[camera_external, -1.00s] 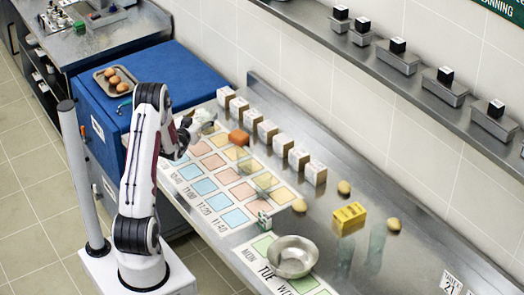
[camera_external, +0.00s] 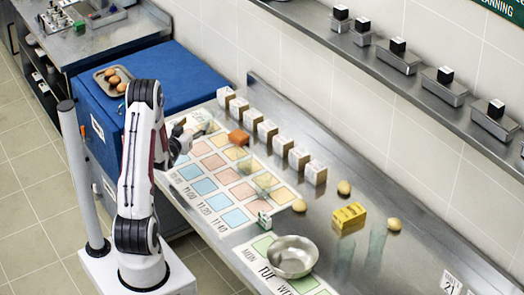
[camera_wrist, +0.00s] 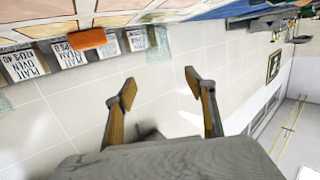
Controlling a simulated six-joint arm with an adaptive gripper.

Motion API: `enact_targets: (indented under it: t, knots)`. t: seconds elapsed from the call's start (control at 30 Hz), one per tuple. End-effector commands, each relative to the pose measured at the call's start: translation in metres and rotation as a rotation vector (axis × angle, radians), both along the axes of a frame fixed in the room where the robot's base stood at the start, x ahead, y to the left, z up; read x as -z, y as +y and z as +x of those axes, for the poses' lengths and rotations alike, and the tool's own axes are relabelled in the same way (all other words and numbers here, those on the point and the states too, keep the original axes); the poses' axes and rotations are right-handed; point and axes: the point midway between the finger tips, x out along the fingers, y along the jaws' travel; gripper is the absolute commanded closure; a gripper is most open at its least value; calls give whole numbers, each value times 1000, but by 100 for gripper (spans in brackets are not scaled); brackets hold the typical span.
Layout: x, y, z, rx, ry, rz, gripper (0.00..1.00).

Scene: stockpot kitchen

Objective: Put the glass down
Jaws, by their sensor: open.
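My gripper (camera_external: 184,140) is at the far left end of the counter, over the edge of the printed mat. In the wrist view my gripper (camera_wrist: 160,87) is open, with nothing between its fingers. A clear glass (camera_external: 208,124) stands on the mat just beyond the gripper, faint and partly hard to make out. A glass also shows in the wrist view (camera_wrist: 158,44), beyond the fingertips and apart from them. Another clear glass (camera_external: 265,183) stands on the coloured squares. Two tall glasses (camera_external: 346,250) (camera_external: 377,243) stand at the right.
A metal bowl (camera_external: 292,257), a yellow box (camera_external: 349,216) and several potato-like items (camera_external: 344,188) are to the right. A blue cabinet (camera_external: 185,75) carries a tray (camera_external: 112,90).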

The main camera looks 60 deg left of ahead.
Motion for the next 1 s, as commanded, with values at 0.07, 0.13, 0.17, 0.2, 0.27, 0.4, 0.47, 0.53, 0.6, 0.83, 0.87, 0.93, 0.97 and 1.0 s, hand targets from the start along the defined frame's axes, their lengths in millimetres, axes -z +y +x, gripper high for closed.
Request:
enact_targets:
  t: [0.07, 0.13, 0.17, 0.2, 0.27, 0.4, 0.47, 0.53, 0.6, 0.83, 0.87, 0.93, 0.97, 1.0]
  knots:
    - [0, 0, 0, 0, 0, 0, 45]
    - [0, 0, 0, 0, 0, 0, 45]
    - [0, 0, 0, 0, 0, 0, 45]
    - [0, 0, 0, 0, 0, 0, 45]
    - [0, 0, 0, 0, 0, 0, 45]
    - [0, 0, 0, 0, 0, 0, 45]
    - [0, 0, 0, 0, 0, 0, 45]
    - [0, 0, 0, 0, 0, 0, 45]
    - [0, 0, 0, 0, 0, 0, 45]
    - [-6, -6, 6, 10, 12, -2, 45]
    - [-8, -8, 7, 12, 18, -4, 45]
    - [-13, -14, 11, 20, 33, -7, 45]
    - [-16, -18, 14, 26, 40, -9, 45]
    - [-20, -23, 17, 33, 52, -12, 45]
